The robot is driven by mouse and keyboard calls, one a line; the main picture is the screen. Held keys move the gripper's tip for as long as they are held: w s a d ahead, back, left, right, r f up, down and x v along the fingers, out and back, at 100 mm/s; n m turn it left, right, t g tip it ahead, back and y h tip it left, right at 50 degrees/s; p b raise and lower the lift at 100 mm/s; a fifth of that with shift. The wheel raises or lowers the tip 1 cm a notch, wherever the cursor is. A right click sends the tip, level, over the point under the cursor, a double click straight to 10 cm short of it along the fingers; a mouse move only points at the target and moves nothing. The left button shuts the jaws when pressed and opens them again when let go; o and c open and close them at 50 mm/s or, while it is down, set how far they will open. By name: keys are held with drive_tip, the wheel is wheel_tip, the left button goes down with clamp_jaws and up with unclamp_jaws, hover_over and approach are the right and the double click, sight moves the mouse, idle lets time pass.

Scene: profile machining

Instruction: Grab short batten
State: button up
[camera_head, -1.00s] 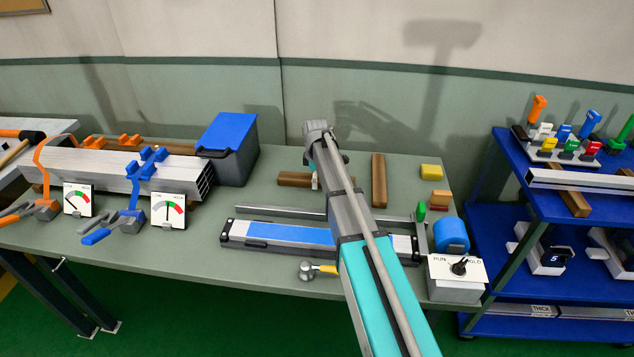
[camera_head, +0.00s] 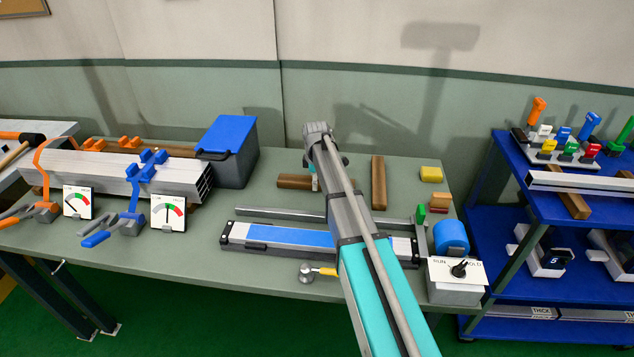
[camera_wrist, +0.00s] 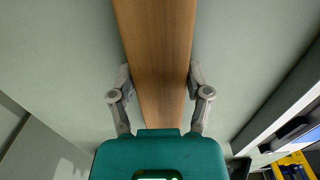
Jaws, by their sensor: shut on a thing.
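The short brown wooden batten (camera_head: 294,182) lies across the back middle of the bench, its right part hidden behind my arm. My gripper (camera_wrist: 160,76) is around a batten (camera_wrist: 155,35) in the wrist view, with one finger against each long side. In the head view most of the gripper is hidden by my arm; only a pale finger part shows at the batten. A second brown batten (camera_head: 378,183) lies lengthwise to the right of my arm, apart from it.
A grey profile fixture with a blue strip (camera_head: 290,236) and a hammer (camera_head: 308,272) lie in front. A blue-lidded box (camera_head: 228,150) and clamped profiles (camera_head: 110,170) stand left. A yellow block (camera_head: 431,174) and control box (camera_head: 455,282) are right.

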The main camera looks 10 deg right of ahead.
drive_tip(key=shift+r+p, duration=1.35)
drive_tip(key=shift+r, duration=0.1)
drive_tip(key=s+a+r+p, duration=0.1)
drive_tip(key=s+r+p, duration=0.9)
drive_tip(key=s, duration=0.4)
drive_tip(key=shift+a, duration=0.35)
